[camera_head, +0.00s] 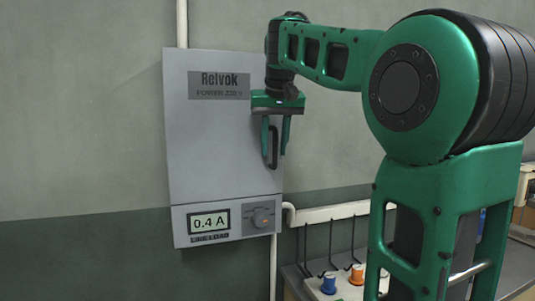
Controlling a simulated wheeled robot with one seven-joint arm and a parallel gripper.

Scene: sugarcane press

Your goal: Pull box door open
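A grey wall box labelled "Relvok" has a tall front door (215,145), which looks closed and flush with the box. A dark vertical handle (274,150) sits near the door's right edge. My green gripper (276,150) points down in front of the handle. Its two fingers are spread, one to the left and one to the right of the handle in the picture. A gap shows between the right finger and the handle. I cannot tell whether the left finger touches it, or how far the fingers are from the door in depth.
Below the door is a panel with a "0.4 A" display (209,222) and a knob (261,217). Blue (328,284) and orange (356,274) items stand at the lower right. The wall left of the box is clear.

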